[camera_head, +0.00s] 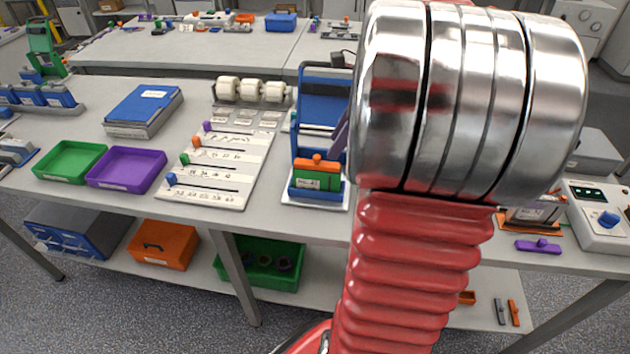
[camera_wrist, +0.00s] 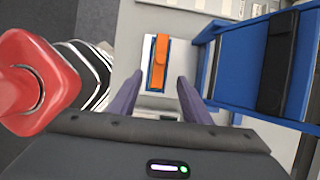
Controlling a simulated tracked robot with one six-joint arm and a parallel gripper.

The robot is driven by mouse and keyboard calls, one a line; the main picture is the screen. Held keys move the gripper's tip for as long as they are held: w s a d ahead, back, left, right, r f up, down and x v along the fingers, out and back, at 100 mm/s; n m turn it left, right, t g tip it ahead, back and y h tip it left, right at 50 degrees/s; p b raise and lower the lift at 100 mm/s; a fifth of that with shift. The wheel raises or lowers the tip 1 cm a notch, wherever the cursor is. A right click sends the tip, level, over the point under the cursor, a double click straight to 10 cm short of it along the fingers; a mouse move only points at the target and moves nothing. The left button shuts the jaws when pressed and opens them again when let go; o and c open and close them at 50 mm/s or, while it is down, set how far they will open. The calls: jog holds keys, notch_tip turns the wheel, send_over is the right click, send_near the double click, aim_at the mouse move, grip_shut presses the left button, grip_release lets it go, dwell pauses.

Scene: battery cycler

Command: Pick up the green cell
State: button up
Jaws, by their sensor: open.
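The green cell (camera_head: 316,180) stands upright in a blue holder (camera_head: 321,201) on a white base, with an orange cap on top. In the wrist view the cell is seen from above, and mainly its orange top (camera_wrist: 159,62) shows, with blue around it. My gripper (camera_wrist: 158,80) is open, its two purple fingers pointing toward the cell, one to each side in the picture. Nothing is between the fingertips that I can tell is gripped. In the head view my arm hides most of the gripper; a purple finger shows just above and right of the cell.
A tall blue frame (camera_head: 325,97) stands right behind the cell; in the wrist view it is close on the right (camera_wrist: 231,70). Left are a white slotted board (camera_head: 233,180), a purple tray (camera_head: 127,151) and a green tray (camera_head: 88,146). The table's front edge is near.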

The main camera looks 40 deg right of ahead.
aim_at(323, 164)
jog(key=x, duration=0.6)
jog(key=shift+w+a+f, duration=0.1)
jog(key=shift+a+f, duration=0.05)
jog(key=shift+f, duration=0.15)
jog(key=shift+x, duration=2.6)
jog(key=shift+a, duration=0.1)
grip_shut()
